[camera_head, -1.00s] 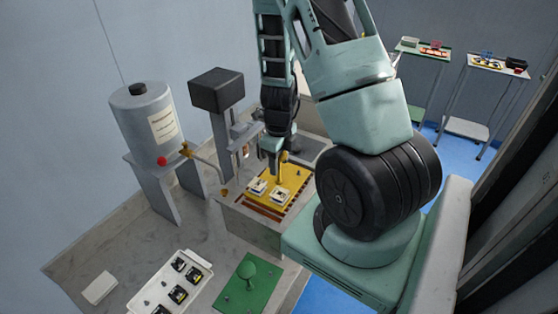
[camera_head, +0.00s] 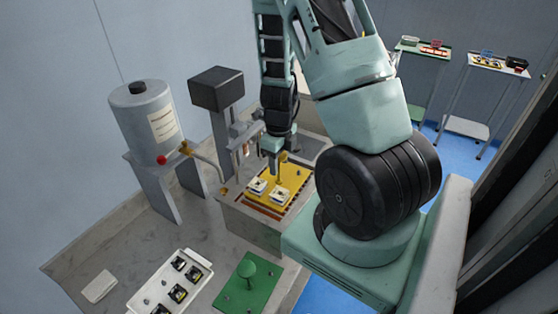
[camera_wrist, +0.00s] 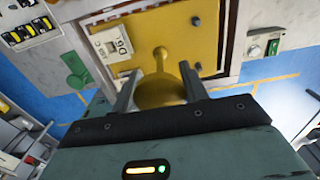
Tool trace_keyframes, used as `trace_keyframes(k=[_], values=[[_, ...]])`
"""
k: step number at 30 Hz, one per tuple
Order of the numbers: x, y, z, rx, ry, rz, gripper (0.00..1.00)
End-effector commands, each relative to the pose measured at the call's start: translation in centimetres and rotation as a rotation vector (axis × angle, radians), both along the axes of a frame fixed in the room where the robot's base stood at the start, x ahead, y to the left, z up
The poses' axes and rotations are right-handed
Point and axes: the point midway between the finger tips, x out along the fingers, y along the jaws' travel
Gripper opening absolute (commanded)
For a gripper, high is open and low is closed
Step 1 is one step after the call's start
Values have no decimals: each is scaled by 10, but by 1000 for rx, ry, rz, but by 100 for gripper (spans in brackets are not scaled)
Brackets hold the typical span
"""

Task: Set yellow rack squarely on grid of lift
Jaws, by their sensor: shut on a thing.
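The rack's far side is partly hidden by my arm.
A post with a black box head (camera_head: 216,88) stands close left of the lift. A grey tank (camera_head: 143,115) with a brass tap is farther left. A white tray (camera_head: 170,285) and a green plate with a knob (camera_head: 247,283) lie in front on the bench.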

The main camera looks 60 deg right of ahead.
Motion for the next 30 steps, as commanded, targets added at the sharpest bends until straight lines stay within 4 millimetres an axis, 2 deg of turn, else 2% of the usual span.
trace_keyframes(k=[16, 17, 19, 20, 30], values=[[0, 0, -14, 0, -1, -1, 0], [0, 0, -14, 0, -1, -1, 46], [0, 0, -13, 0, -1, -1, 66], [0, 0, -13, 0, -1, -1, 69], [0, 0, -9, -1, 0, 1, 69]])
